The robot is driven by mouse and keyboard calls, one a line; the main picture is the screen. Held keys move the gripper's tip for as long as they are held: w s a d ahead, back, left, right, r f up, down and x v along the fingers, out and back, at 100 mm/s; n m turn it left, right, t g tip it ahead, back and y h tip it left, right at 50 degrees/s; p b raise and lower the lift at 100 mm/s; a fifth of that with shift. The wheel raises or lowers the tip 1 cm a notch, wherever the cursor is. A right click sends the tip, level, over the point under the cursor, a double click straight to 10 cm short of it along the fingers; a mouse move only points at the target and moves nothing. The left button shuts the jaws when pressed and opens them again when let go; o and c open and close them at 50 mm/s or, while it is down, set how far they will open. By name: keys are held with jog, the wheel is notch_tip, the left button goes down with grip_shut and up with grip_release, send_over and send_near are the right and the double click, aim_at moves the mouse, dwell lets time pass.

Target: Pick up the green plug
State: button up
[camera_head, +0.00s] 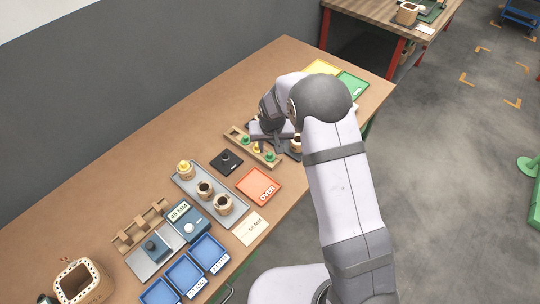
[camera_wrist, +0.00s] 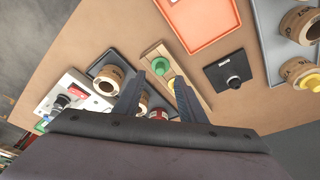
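Two green plugs, one at the left end (camera_head: 245,140) and one at the right end (camera_head: 270,157), sit in a narrow wooden rack (camera_head: 233,135) in the head view, with a yellow plug (camera_head: 257,148) between them. In the wrist view one green plug (camera_wrist: 160,66) shows near the fingertips, with the yellow plug (camera_wrist: 172,84) beside it. The other green plug is not clearly visible there. My gripper (camera_wrist: 158,80) is open above the rack, its fingers apart with nothing seen held. In the head view my gripper (camera_head: 272,130) is partly hidden by my arm.
An orange tray (camera_head: 259,186) and a black block with a knob (camera_head: 227,160) lie near the rack. A grey tray (camera_head: 190,185) holds several coils. A dark tray with a coil (camera_wrist: 107,81) and a white box with a red button (camera_wrist: 76,92) stand close by.

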aim_at(270, 154)
jog(key=shift+f, duration=0.15)
jog(key=shift+p+x, duration=1.55)
jog(key=shift+x, duration=0.95)
jog(key=shift+w, duration=0.1)
jog(key=shift+c, duration=0.6)
grip_shut()
